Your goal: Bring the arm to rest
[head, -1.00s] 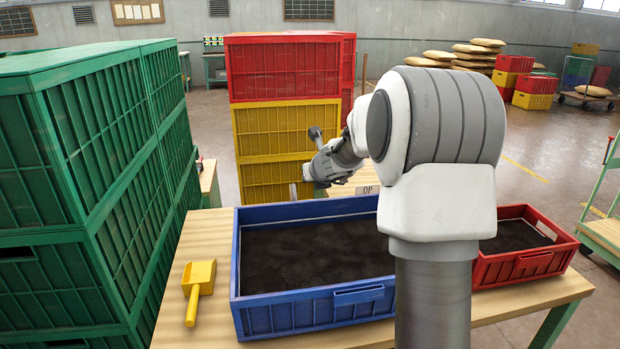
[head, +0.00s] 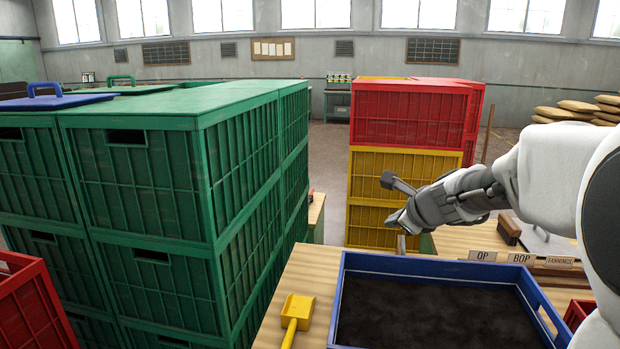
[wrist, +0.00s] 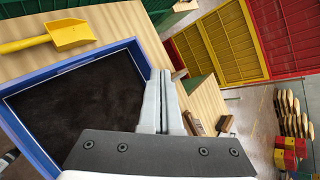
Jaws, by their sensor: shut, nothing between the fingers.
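My gripper (head: 400,214) is in the right part of the head view, in front of the yellow crates and above the far edge of the blue crate. In the wrist view its two fingers (wrist: 158,75) lie together, shut and empty. My arm comes in from the right edge of the head view.
The blue crate (head: 434,268) of dark material stands on the wooden table with a yellow scoop (head: 297,312) to its left. Tall green crates (head: 160,190) fill the left. Yellow (head: 375,229) and red (head: 408,118) crates are stacked behind. Label plates (head: 483,256) stand at right.

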